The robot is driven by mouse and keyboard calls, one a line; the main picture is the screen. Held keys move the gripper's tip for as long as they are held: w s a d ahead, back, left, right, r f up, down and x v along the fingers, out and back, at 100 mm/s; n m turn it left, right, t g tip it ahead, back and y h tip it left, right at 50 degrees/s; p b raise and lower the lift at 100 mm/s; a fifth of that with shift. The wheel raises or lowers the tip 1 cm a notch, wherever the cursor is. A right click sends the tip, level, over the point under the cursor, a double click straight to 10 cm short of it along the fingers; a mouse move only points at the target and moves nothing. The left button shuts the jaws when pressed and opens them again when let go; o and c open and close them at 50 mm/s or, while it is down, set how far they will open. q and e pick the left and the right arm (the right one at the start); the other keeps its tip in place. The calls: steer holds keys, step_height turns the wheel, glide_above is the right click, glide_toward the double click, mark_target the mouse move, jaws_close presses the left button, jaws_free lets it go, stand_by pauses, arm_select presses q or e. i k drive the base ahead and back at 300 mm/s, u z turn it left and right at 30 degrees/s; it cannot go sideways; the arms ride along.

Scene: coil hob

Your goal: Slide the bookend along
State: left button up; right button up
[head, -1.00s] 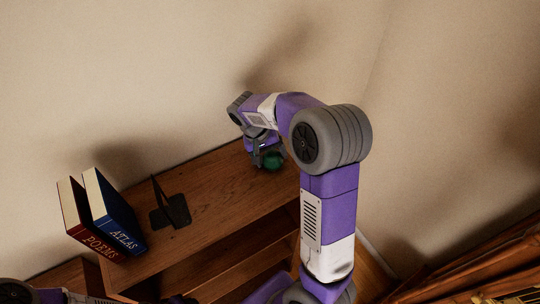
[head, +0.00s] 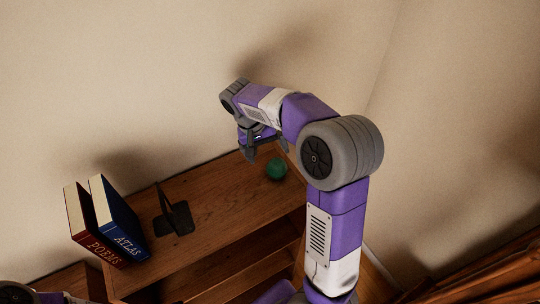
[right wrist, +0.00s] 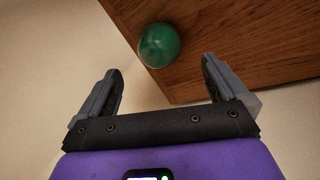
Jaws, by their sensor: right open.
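The black bookend (head: 180,218) stands on the wooden shelf top, its upright plate toward the books and its flat foot to the right. Two books stand to its left: the blue ATLAS (head: 122,222) and the red POEMS (head: 84,224), with a gap between ATLAS and the bookend. My right gripper (head: 264,152) is open and empty above the far right part of the shelf top, well right of the bookend. It also shows in the right wrist view (right wrist: 162,70), its fingers wide apart. My left gripper is out of view.
A green ball (head: 277,169) rests on the shelf top near its right end; it also shows in the right wrist view (right wrist: 159,46) beyond the fingers. The shelf top (head: 225,192) between bookend and ball is clear. A wall (head: 120,80) runs behind.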

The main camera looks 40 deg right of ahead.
mark_target(181, 222)
steer(key=k, duration=1)
